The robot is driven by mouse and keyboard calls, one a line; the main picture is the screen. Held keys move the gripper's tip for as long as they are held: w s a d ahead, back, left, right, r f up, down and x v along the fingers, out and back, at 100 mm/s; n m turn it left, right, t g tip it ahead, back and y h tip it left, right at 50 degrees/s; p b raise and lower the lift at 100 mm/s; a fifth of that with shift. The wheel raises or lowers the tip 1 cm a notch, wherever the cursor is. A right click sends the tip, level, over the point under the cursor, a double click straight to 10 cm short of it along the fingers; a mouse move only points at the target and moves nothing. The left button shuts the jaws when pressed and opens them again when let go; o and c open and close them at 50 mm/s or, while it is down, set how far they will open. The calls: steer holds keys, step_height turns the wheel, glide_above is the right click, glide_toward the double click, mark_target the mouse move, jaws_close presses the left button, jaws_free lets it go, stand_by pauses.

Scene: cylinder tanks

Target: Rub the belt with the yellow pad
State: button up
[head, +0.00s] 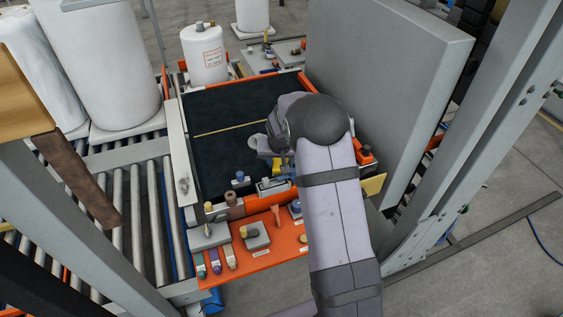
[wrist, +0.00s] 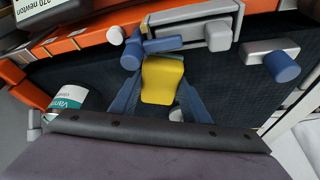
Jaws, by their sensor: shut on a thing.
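The belt (head: 230,108) is a broad dark surface with a thin yellow line across it, framed by rails in the head view. It also fills the background of the wrist view (wrist: 225,85). My gripper (wrist: 160,84) has its blue fingers on either side of the yellow pad (wrist: 163,78) and is shut on it. The pad is a small rounded yellow block. In the head view my arm covers the right part of the belt and mostly hides the gripper. Whether the pad touches the belt cannot be told.
Grey and blue fittings (wrist: 205,32) stand by the orange rail, close to the pad. A white can with a teal label (wrist: 66,103) is at the left. An orange shelf (head: 262,240) with several small tools lies in front of the belt. A tall grey panel (head: 395,85) stands right.

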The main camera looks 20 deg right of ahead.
mark_target(269, 169)
steer(key=shift+w+a+b, duration=0.25)
steer(key=shift+w+a, duration=0.05)
steer(key=shift+a, duration=0.4)
steer(key=shift+w+a+b, duration=0.25)
steer(key=shift+a, duration=0.45)
steer(key=shift+w+a+f+b, duration=0.1)
steer(key=shift+w+a+b, duration=0.15)
steer(key=shift+a, duration=0.2)
steer(key=shift+o, duration=1.2)
steer(key=shift+s, duration=0.1)
steer(key=shift+c, duration=1.2)
steer(key=shift+r+p, duration=1.65)
steer(key=shift+r, duration=0.9)
